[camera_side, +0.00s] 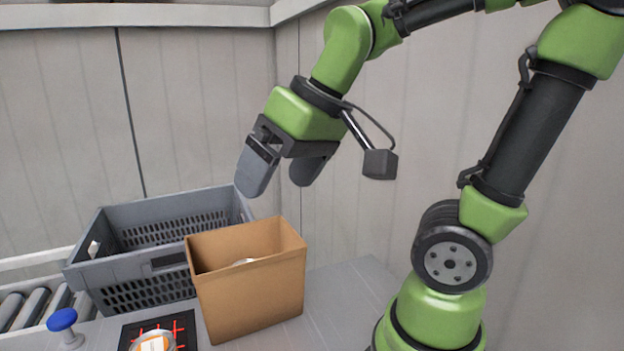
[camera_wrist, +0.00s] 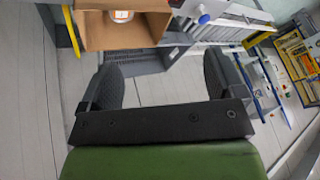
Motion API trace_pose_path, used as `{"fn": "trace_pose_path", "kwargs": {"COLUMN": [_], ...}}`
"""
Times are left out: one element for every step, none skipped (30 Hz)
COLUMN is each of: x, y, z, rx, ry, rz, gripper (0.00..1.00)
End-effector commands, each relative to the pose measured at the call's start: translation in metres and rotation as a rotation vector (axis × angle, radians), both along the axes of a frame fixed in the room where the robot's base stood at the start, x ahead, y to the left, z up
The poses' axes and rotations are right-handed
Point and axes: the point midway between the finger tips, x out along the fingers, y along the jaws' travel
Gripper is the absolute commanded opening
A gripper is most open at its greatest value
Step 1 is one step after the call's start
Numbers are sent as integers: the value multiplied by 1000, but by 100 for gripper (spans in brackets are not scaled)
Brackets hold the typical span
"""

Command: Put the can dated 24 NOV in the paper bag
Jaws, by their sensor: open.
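The paper bag (camera_side: 250,298) is a brown open-topped bag standing upright on the grey table, in front of a grey crate. A can (camera_wrist: 121,16) with a white and orange label lies inside the bag in the wrist view; a pale bit of it shows over the rim in the side view (camera_side: 243,262). Another can (camera_side: 153,341), silver with an orange and white label, stands on a black mat left of the bag. No date is readable on either can. My gripper (camera_side: 281,183) is open and empty, above the bag and apart from it.
A grey crate (camera_side: 128,267) with slotted walls stands behind the bag. A black mat with red marks (camera_side: 184,326) and a blue-topped knob (camera_side: 62,320) are at the front left. Conveyor rollers (camera_side: 35,307) lie farther left. The table right of the bag is clear (camera_side: 345,290).

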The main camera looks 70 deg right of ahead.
Motion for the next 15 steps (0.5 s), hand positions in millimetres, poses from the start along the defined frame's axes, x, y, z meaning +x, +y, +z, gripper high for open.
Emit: {"fn": "trace_pose_path", "kwargs": {"x": [-14,-21,-29,-34,-38,-43,-46,-48,-50,-51,-51,-52,-52,-52,-52], "y": [6,9,12,14,15,17,18,18,19,19,20,20,20,20,20], "z": [4,5,5,6,6,6,5,5,5,5,4,4,4,4,4], "rx": [27,44,64,80,93,107,116,123,129,133,135,137,137,137,137], "ry": [-39,-56,-74,-87,-96,-107,-113,-118,-123,-125,-125,-125,-125,-125,-125], "rz": [-17,-28,-43,-52,-60,-68,-75,-79,-82,-84,-86,-88,-88,-88,-88], "gripper": [88,88,88,88,88,88,88,88,88,88,88,88,88,88,88]}}
